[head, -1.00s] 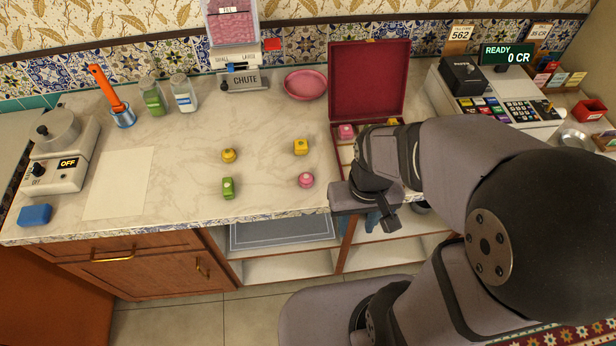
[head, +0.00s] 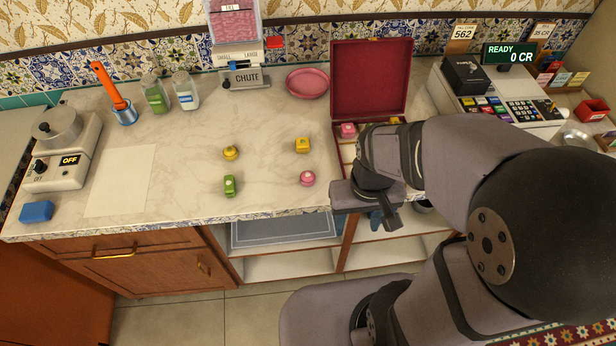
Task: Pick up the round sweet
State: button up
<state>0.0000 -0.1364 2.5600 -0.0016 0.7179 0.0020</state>
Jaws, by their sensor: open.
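Several small sweets lie on the marble counter (head: 190,130). A pink one (head: 307,178) and a yellow one (head: 231,152) look round. A yellow one (head: 302,145) and a green one (head: 230,186) look square. My gripper (head: 388,218) is at the counter's front edge, right of the pink round sweet and apart from it. It is open, and I see nothing held in it; its fingertips are small and dark here. My arm hides part of an open red box (head: 370,85), which has sweets in it, among them a pink one (head: 348,130).
A pink dish (head: 307,83) and a chute dispenser (head: 242,77) stand at the back. A cash register (head: 500,105) stands at the right. Open shelves lie below the counter.

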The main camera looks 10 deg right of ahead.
notch_tip(320, 180, down, 3)
jog(key=s+a+n+g, duration=0.2)
jog(key=a, duration=0.1)
jog(key=w+a+n, duration=0.2)
jog(key=w+n, duration=0.1)
jog(key=w, duration=0.2)
jog(key=w+a+n+t, duration=0.1)
jog(key=w+a+n, duration=0.1)
jog(key=w, duration=0.4)
jog(key=w+a+f+n+t, duration=0.1)
jog(key=w+a+n, duration=0.1)
jog(key=w+n, duration=0.2)
jog(key=shift+w+n+h+p, duration=0.3)
jog(key=shift+w+h+p, duration=0.1)
jog(key=shift+w, duration=0.4)
jog(key=w+r+n, duration=0.1)
jog(key=n, duration=0.2)
jog(key=w+r+n, duration=0.1)
jog(key=w+n, duration=0.1)
jog(key=n, duration=0.1)
jog(key=w+r+n+t, duration=0.1)
jog(key=n, duration=0.2)
jog(key=shift+w+a, duration=0.3)
jog(key=n, duration=0.6)
jog(key=shift+s+d, duration=0.1)
jog(key=shift+f, duration=0.2)
